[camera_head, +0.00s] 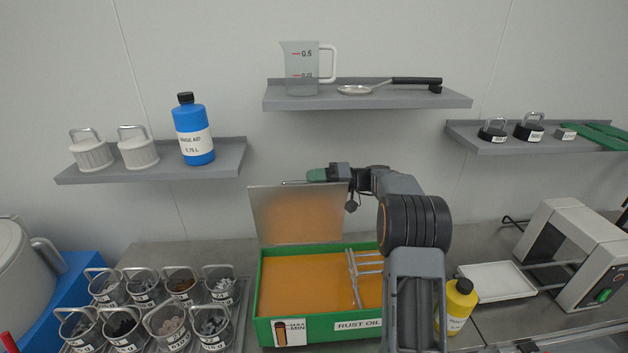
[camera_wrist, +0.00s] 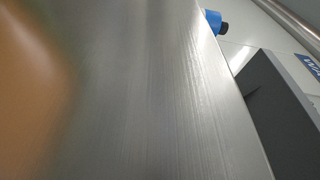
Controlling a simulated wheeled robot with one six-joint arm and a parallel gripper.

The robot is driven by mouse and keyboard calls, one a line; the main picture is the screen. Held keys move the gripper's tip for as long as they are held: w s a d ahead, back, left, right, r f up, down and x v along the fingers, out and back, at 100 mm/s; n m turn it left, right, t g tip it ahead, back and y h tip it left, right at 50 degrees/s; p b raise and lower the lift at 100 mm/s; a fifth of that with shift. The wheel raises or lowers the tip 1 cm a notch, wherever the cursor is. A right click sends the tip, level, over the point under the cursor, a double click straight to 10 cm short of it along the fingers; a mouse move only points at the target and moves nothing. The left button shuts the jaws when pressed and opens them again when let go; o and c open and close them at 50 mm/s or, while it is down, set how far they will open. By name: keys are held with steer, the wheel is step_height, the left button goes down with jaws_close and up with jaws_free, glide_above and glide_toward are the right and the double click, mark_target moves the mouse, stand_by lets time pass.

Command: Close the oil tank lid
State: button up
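The oil tank (camera_head: 262,325) is a green box labelled "RUST OIL", filled with orange liquid. Its metal lid (camera_head: 297,215) stands open, nearly upright along the tank's back edge, and reflects the orange oil. My gripper (camera_head: 296,182) is at the lid's top edge, pointing left; whether it touches the lid is unclear. It is too small to tell whether its fingers are open or shut. In the wrist view the brushed lid surface (camera_wrist: 150,100) fills most of the picture at close range, and no fingers show.
A wire rack (camera_head: 355,280) sits in the tank's right part. A yellow bottle (camera_head: 456,305) stands right of the tank, labelled metal baskets (camera_head: 170,320) left. Above are a shelf with a jug (camera_head: 300,68) and a shelf with a blue bottle (camera_head: 194,135).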

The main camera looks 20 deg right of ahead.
steer(key=shift+a, duration=0.15)
jaws_close()
stand_by(0.4)
steer(key=shift+f, duration=0.1)
